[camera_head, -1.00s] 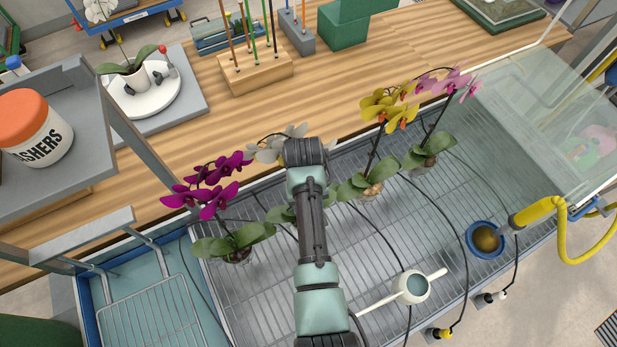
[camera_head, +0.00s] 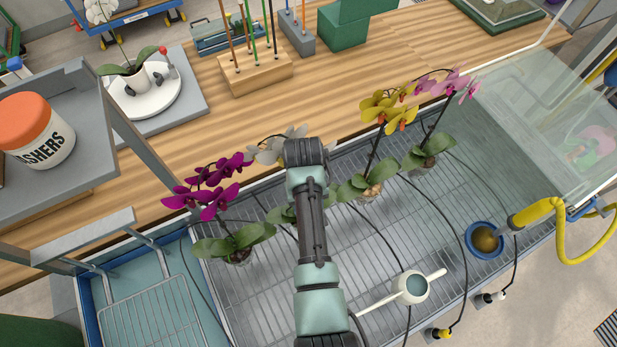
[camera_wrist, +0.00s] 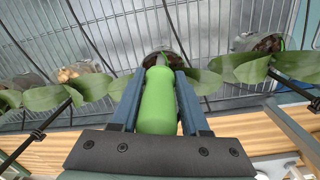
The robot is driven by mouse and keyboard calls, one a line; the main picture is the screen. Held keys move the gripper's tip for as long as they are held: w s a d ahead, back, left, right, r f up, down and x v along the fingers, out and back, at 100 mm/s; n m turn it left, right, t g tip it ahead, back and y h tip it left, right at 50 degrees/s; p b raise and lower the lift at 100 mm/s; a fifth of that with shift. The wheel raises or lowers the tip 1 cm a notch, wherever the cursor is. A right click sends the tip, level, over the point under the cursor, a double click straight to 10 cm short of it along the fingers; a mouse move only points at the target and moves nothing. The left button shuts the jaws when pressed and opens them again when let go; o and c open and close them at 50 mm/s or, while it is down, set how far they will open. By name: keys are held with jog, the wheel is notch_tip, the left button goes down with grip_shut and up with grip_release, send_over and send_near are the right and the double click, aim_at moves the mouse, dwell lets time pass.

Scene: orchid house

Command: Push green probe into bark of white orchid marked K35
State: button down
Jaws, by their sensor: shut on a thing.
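The white orchid shows in the head view as pale flowers (camera_head: 268,150) and leaves (camera_head: 280,214), mostly behind my arm. In the wrist view its clear pot (camera_wrist: 172,52) with dark bark lies straight ahead, between broad green leaves. My gripper (camera_wrist: 158,80) is shut on the green probe (camera_wrist: 158,108), its thick green body between the two fingers. The probe points at the pot; its narrower pale top end overlaps the pot. Whether its tip touches or enters the bark is hidden. No K35 mark is readable. The head view hides my gripper behind my arm.
A magenta orchid (camera_head: 213,190) stands left of the white one, a yellow orchid (camera_head: 388,108) and a pink orchid (camera_head: 452,84) right, all on the wire bench (camera_head: 265,310). A watering can (camera_head: 412,287) stands in front. A rack of sticks (camera_head: 255,75) is behind.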

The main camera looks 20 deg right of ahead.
jog(key=shift+r+p, duration=3.25)
jog(key=shift+r, duration=0.3)
